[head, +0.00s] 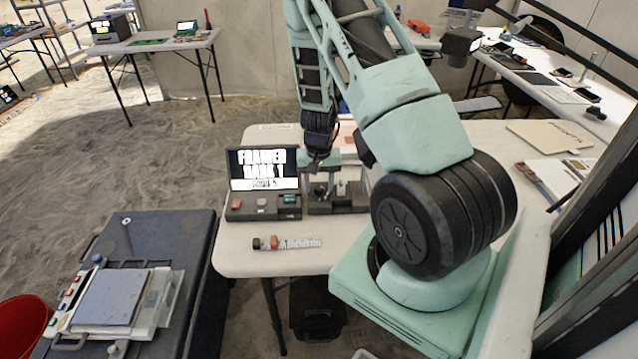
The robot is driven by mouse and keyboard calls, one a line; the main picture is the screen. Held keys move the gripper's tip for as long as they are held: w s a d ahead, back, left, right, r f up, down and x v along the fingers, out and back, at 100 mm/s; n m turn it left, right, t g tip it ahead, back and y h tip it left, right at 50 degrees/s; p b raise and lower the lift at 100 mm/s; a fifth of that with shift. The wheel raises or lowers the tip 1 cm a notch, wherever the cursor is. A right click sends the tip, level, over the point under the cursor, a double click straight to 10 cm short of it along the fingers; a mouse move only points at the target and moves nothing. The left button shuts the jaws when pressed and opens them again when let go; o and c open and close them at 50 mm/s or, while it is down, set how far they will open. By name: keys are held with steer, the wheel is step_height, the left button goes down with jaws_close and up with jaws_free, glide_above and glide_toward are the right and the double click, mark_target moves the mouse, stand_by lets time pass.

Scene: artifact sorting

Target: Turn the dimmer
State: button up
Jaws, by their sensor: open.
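A dark console (250,214) with a lit screen (263,169) stands on the white table. On the console's front are a red control (236,203), a round grey knob (262,203) and a teal block (289,199). I cannot tell which part is the dimmer. Beside it on the right is a second dark base (325,205) with a small light frame and small parts. My gripper (319,165) hangs just above this base, right of the screen. It is small and partly hidden, open, with nothing visible in it.
A small dark-and-red tool (270,243) lies on the table (240,262) in front of the console. A dark case (190,225) with a tray-like device (105,297) stands at left. A red bucket (22,322) is at lower left. Other tables stand behind.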

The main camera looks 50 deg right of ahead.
steer(key=c, duration=1)
steer(key=shift+m, duration=0.3)
steer(key=m, duration=0.3)
steer(key=shift+m, duration=0.3)
steer(key=shift+m+p, duration=0.65)
steer(key=shift+m, duration=1.55)
steer(key=o, duration=1)
